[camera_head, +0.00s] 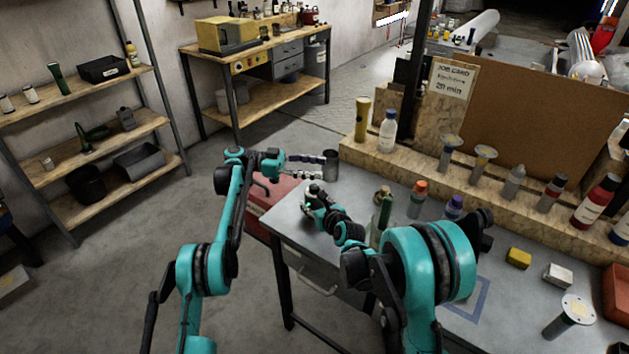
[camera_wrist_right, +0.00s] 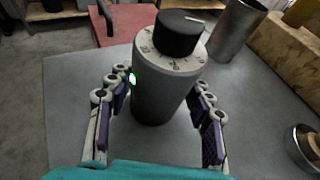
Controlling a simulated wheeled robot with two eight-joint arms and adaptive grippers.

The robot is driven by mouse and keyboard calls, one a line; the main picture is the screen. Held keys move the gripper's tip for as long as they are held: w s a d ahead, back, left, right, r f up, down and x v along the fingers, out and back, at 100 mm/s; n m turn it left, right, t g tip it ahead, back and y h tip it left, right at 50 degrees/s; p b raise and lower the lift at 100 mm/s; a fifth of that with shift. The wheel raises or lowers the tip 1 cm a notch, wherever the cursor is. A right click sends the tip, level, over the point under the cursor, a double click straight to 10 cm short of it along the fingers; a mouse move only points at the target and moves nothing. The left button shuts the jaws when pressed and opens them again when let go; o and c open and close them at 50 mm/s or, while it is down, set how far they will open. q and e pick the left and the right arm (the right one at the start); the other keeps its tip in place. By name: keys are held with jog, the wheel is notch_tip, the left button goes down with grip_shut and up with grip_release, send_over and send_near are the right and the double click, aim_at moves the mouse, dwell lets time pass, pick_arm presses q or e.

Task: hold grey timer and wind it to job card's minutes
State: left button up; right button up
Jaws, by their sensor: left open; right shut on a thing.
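The grey timer (camera_wrist_right: 165,85) is an upright grey cylinder with a black knob (camera_wrist_right: 178,33) and a numbered dial around it. In the head view it (camera_head: 313,190) is small and partly hidden by my right gripper (camera_head: 318,205). My right gripper, also in the wrist view (camera_wrist_right: 160,110), is shut on the timer, one finger on each side. My left gripper (camera_head: 316,168) is open above the table's far left corner, fingers pointing right toward a metal cup. The job card (camera_head: 452,80) is pinned on the board; its number appears to be 20 min, the last digit blurry.
The metal cup (camera_head: 331,168) stands just beyond the timer, also in the wrist view (camera_wrist_right: 236,30). Bottles (camera_head: 387,208) stand right of my right gripper. A wooden ledge (camera_head: 400,160) with several containers borders the table's back. A red box (camera_head: 275,200) is left of the table.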

aim_at(314, 186)
pick_arm(q)
jog(key=shift+r, duration=1.3)
jog(key=shift+f, duration=0.1)
jog(key=s+a+f+n+t, duration=0.3)
jog(key=a+f+n+t, duration=0.3)
jog(key=a+f, duration=0.5)
jog(key=shift+m+t, duration=0.6)
jog(key=x, duration=0.7)
jog(key=r+x, duration=0.1)
jog(key=x, duration=0.3)
jog(key=shift+w, duration=0.35)
jog(key=shift+c, duration=0.2)
grip_shut()
